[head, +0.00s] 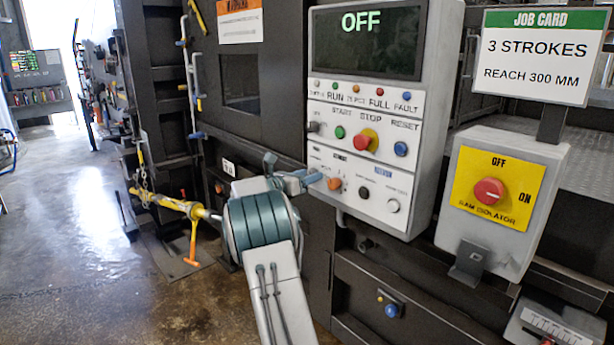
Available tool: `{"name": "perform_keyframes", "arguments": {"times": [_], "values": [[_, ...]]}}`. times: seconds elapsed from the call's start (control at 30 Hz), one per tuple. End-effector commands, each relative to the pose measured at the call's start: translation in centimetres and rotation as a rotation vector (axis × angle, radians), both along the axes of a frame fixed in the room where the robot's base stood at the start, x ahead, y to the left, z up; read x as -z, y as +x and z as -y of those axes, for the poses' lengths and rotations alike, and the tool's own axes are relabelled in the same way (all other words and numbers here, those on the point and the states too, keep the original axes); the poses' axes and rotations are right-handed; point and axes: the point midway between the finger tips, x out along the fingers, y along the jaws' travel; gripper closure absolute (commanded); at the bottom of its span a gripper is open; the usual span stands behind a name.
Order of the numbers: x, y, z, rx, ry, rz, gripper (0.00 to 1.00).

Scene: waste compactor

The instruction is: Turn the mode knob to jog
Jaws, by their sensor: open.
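The grey control panel (420,120) stands right of centre, its screen reading OFF. Its lower row holds an orange knob-like part (334,183), a black knob (364,192) and a white button (393,205). The small labels above them are too blurred to read, so I cannot tell for sure which is the mode knob. My gripper (316,178) is at the lower left of the panel, right beside the orange part, and hides some of the panel there. Its jaws are open and seem to hold nothing. I cannot tell whether they touch the panel.
Above that row are a green button (340,132), a red stop button (362,142) and a blue reset button (400,149). The ram isolator box (503,200) and job card (538,55) stand at the right. Open floor lies further left.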

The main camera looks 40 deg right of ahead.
Motion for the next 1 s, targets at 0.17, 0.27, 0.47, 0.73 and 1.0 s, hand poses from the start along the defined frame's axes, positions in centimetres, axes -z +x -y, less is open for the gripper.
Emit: {"name": "perform_keyframes", "arguments": {"times": [0.17,0.27,0.47,0.73,1.0], "values": [[0.02,-0.01,-0.02,0.0,0.0,0.0,0.7],[0.02,-0.01,-0.03,0.0,0.0,0.0,0.93],[0.07,0.0,-0.05,0.0,0.001,0.006,0.92],[0.39,0.02,-0.08,-0.001,0.007,0.095,0.92],[0.61,0.07,-0.16,-0.003,0.024,0.309,0.92]]}}
